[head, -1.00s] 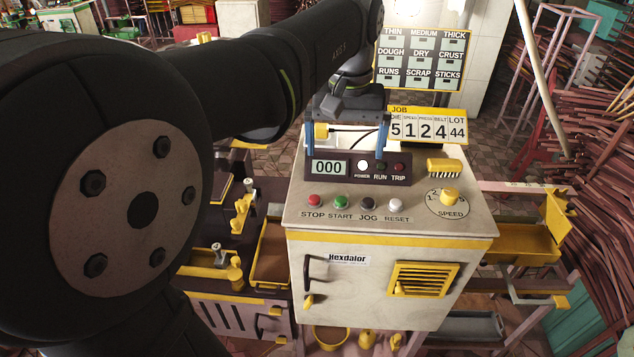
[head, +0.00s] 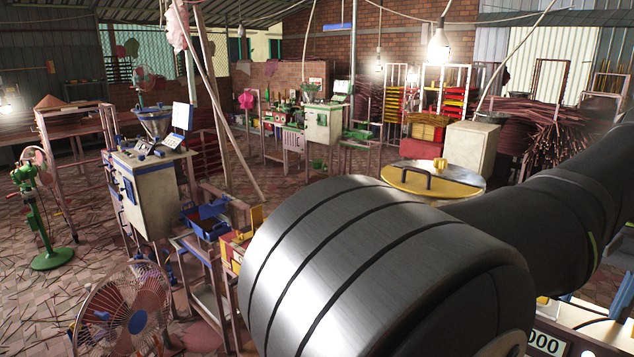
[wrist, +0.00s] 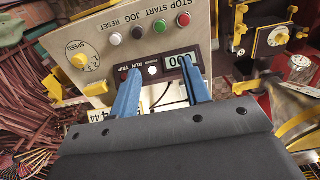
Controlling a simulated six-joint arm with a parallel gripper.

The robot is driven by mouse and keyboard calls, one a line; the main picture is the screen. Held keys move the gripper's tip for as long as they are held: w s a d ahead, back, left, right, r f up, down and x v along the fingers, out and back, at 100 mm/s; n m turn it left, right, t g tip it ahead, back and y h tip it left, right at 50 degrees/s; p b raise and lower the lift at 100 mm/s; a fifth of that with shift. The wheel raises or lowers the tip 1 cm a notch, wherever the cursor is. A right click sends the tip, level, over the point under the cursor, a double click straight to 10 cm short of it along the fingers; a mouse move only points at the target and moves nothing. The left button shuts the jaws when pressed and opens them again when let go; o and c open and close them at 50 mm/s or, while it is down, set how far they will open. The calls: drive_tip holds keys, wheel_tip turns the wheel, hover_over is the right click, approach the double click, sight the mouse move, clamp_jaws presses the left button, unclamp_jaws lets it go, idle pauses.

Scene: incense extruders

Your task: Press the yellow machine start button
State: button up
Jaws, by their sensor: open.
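In the wrist view the yellow-trimmed machine's pale control panel (wrist: 100,28) appears upside down. The green START button (wrist: 160,26) sits between the black JOG button (wrist: 138,32) and the red STOP button (wrist: 183,19). My gripper (wrist: 160,66) is open and empty. Its two blue fingers reach over the dark display strip, with the tips short of the button row in the picture. I cannot tell its height above the panel. In the head view only the machine's display (head: 545,342) and a little around it show at the bottom right; its buttons and my gripper are out of view.
The yellow SPEED knob (wrist: 79,60) is on the same panel. In the head view a blue-trimmed machine (head: 150,185) and a fan (head: 125,310) stand at left. A green-trimmed machine (head: 325,122) stands farther back. My arm covers the lower right.

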clamp_jaws()
idle(1.3)
